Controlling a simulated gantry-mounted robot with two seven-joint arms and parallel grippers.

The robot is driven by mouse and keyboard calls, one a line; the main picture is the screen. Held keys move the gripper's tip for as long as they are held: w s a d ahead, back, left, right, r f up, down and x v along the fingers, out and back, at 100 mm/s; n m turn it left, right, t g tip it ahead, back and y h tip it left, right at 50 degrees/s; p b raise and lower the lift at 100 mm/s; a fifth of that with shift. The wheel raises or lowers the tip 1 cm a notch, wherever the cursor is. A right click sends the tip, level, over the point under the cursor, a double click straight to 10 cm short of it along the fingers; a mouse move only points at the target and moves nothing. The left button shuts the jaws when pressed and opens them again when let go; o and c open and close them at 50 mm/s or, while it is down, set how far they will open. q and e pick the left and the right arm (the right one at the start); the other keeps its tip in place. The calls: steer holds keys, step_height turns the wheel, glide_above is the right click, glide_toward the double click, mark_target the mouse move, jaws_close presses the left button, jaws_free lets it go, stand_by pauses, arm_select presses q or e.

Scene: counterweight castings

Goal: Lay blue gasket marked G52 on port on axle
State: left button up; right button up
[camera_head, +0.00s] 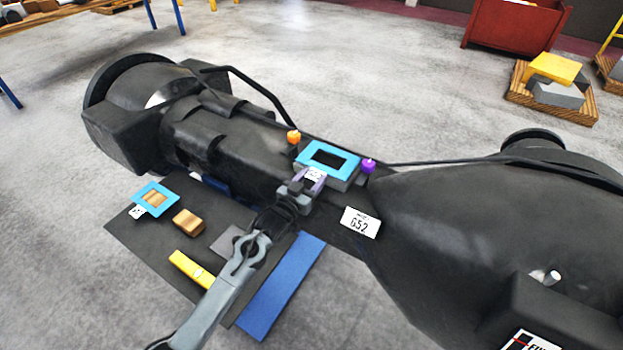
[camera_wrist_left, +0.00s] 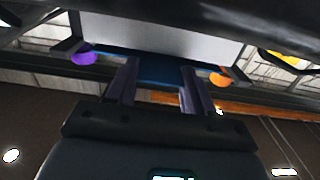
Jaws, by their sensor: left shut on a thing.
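A blue rectangular gasket (camera_head: 308,158) with a dark opening is over the grey port block (camera_head: 345,184) on the black axle (camera_head: 235,140). My left gripper (camera_head: 312,180) is shut on the gasket's near edge, at a small white tag whose marking I cannot read. In the left wrist view the two fingers (camera_wrist_left: 158,82) meet the blue gasket (camera_wrist_left: 155,67). It looks close to the port, but I cannot tell whether it touches. A white plate (camera_head: 360,222) on the axle appears to read G52. My right gripper is not in view.
An orange knob (camera_head: 294,136) and a purple knob (camera_head: 369,165) flank the port. A dark mat (camera_head: 150,243) at lower left holds another blue-framed gasket (camera_head: 143,193), a wooden block (camera_head: 188,222) and a yellow bar (camera_head: 191,269). A black hose (camera_head: 262,88) runs along the axle.

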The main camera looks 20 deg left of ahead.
arm_select(q)
steer(key=shift+f+b, duration=0.35)
steer(key=shift+f, duration=0.15)
steer(key=o, duration=1.1)
